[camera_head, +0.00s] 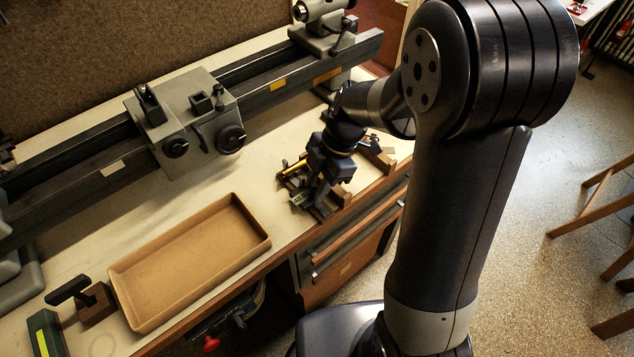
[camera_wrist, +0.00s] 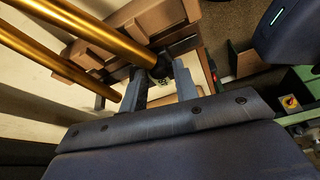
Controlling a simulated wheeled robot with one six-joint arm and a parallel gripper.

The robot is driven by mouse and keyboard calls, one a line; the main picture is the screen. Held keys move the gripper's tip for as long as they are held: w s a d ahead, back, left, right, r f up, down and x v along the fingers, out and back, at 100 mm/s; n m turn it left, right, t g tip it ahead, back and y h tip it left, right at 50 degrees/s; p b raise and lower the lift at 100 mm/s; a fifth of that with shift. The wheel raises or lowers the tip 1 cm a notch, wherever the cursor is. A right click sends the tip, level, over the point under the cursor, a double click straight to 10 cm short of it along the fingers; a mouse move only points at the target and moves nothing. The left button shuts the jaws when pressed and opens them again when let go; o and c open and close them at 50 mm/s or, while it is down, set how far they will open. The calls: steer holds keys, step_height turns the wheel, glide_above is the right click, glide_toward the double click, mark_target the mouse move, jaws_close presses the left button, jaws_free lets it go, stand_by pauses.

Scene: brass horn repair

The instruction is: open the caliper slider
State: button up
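My gripper (camera_head: 318,193) is low over the workbench near its front edge in the head view. In the wrist view its two grey fingers (camera_wrist: 159,82) stand apart with a visible gap. A small dark part with a pale marking, which looks like part of the caliper (camera_wrist: 161,71), shows at the gap; I cannot tell if either finger touches it. In the head view a small grey-green display that looks like the caliper's (camera_head: 299,199) sits just left of the fingers. Most of the caliper and its slider are hidden by my gripper.
Gold-coloured rods (camera_wrist: 70,30) pass close beside the fingers, by a wooden block (camera_wrist: 150,22). A tan tray (camera_head: 190,262) lies left on the bench. A lathe-like machine (camera_head: 190,125) runs along the back. Bare bench lies between the tray and the machine.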

steer(key=v, duration=1.1)
steer(key=shift+f, duration=0.15)
steer(key=x, duration=1)
steer(key=shift+s+a+f, duration=0.1)
steer(key=shift+a+f, duration=0.05)
steer(key=shift+f, duration=0.05)
steer(key=shift+a+p, duration=0.15)
steer(key=shift+p, duration=0.25)
steer(key=shift+w+f, duration=0.1)
steer(key=shift+w, duration=0.1)
steer(key=shift+s, duration=0.1)
